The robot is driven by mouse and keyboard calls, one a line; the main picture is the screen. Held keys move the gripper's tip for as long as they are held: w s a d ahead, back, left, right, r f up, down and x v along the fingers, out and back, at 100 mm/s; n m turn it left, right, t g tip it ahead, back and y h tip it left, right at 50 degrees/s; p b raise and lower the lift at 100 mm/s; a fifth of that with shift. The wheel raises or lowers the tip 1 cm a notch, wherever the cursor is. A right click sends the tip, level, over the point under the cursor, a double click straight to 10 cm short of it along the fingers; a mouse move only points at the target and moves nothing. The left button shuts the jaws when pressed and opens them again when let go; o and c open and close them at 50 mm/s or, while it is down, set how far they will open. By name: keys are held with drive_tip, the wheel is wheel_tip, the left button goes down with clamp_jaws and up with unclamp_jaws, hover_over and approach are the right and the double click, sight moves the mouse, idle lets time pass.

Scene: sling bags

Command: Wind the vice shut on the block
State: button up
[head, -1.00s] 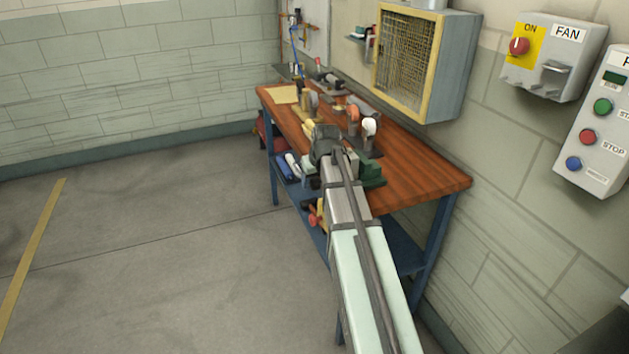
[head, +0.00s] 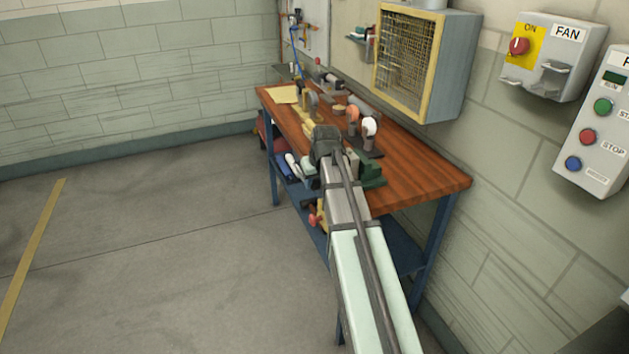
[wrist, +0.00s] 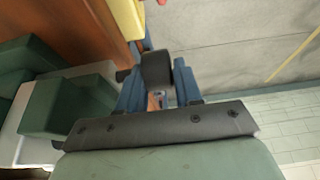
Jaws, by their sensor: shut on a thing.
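The green vice (head: 373,172) is at the near front edge of the bench, partly covered by my arm in the head view. In the wrist view its green body (wrist: 62,104) fills the left side, beside a pale grey part. My gripper (wrist: 158,85) has its two blue fingers on either side of a dark handle piece (wrist: 157,68) and is shut on it. My arm hides the gripper in the head view. I cannot make out the block or the gap between the vice jaws.
The wooden bench top (head: 425,182) is clear at its near right. Tools and small parts stand farther back, including a white round-headed piece (head: 369,127). A yellow mesh-fronted cabinet (head: 408,55) hangs above the bench. The floor (head: 150,240) to the left is open.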

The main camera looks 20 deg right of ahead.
sight(316, 182)
drive_tip(key=shift+s, duration=0.1)
drive_tip(key=shift+s+t, duration=0.35)
drive_tip(key=shift+t, duration=0.85)
drive_tip(key=t, duration=0.2)
drive_tip(key=shift+s+f+t, duration=0.2)
drive_tip(key=shift+t, duration=2.2)
drive_tip(key=shift+f+t, duration=0.1)
drive_tip(key=shift+t, duration=0.8)
drive_tip(key=o, duration=1)
drive_tip(key=shift+c, duration=0.2)
drive_tip(key=shift+r, duration=5)
